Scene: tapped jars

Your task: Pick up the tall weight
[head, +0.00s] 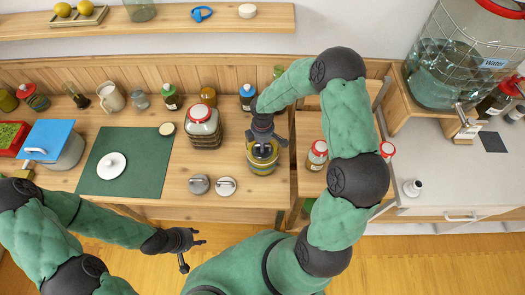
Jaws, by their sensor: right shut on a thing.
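Two round grey pieces with knobs or handles stand side by side near the table's front edge, a darker one (199,184) and a paler one (226,186). From above I cannot tell their heights, so I cannot say if either is the tall weight. My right gripper (263,148) points down at the mouth of a yellow-banded jar (262,168) to their right. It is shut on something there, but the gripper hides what. My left gripper (192,252) is open and empty, in front of the table's edge and below the grey pieces in the picture.
A red-rimmed jar (203,128) stands behind the grey pieces. A green mat (140,178) with a white lid (111,165) lies left, beside a blue-topped pot (66,152). Several bottles line the back.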

